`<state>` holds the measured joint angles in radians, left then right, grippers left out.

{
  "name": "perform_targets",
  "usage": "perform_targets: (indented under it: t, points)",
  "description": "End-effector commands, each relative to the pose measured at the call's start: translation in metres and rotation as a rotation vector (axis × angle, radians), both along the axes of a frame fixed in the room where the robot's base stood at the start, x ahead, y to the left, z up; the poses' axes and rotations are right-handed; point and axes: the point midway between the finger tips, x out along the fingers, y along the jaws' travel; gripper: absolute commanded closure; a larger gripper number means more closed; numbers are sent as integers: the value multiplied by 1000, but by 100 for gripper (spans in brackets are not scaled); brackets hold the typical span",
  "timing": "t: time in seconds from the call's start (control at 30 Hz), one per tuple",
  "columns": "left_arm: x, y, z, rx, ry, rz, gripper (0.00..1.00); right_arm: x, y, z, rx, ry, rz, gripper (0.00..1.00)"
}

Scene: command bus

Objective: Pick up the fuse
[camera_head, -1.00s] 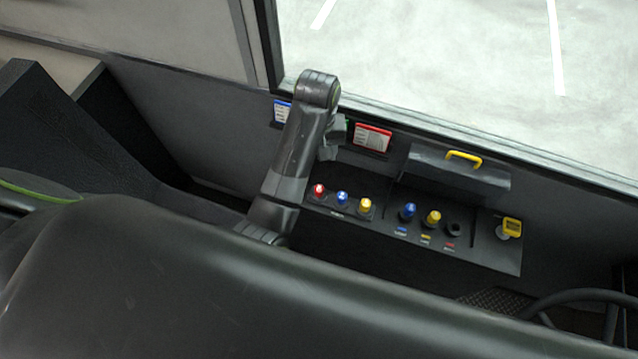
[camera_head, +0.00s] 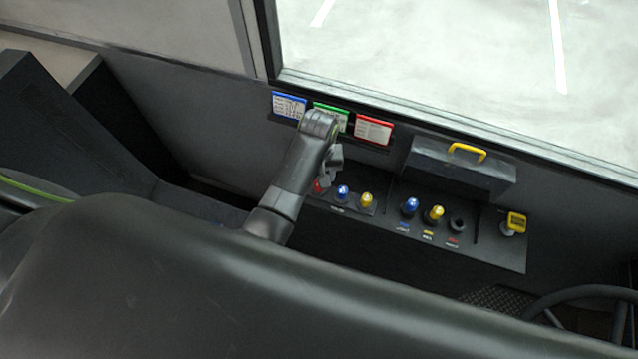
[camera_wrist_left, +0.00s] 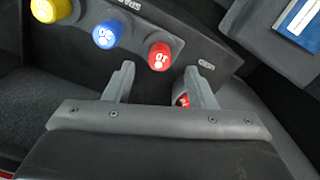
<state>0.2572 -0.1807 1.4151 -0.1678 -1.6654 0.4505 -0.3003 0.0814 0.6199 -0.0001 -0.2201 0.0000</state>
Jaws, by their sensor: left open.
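The red fuse (camera_wrist_left: 160,55) is the right one of three in the left wrist view. Its cap lies just beyond the fingertips, in line with the gap between them. Beside the red fuse stand a blue fuse (camera_head: 342,192) and a yellow fuse (camera_head: 366,201). My right gripper is out of view.
To the right stand another blue fuse (camera_head: 410,206), a yellow fuse (camera_head: 434,214) and an empty dark socket (camera_head: 458,225). A yellow-handled box (camera_head: 460,167) and a yellow switch (camera_head: 515,222) are near. Blue, green and red cards (camera_head: 373,131) line the wall behind.

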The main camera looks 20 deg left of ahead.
Motion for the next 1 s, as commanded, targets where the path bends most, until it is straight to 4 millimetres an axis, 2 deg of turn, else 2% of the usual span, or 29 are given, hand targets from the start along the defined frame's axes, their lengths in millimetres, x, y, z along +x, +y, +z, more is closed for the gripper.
perform_targets:
  t: [0.2,0.3,0.6,0.9,0.97,1.0]
  points:
    - [-3,-2,-30,2,4,-1,49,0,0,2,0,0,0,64]
    - [-3,-2,-38,1,3,-1,49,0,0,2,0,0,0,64]
    - [-3,-2,-41,0,1,0,49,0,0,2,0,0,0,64]
    - [-3,-2,-41,0,1,0,89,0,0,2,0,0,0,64]
    - [-3,-2,-41,0,1,0,96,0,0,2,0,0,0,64]
    - [-3,-2,-41,0,1,0,97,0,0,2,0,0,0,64]
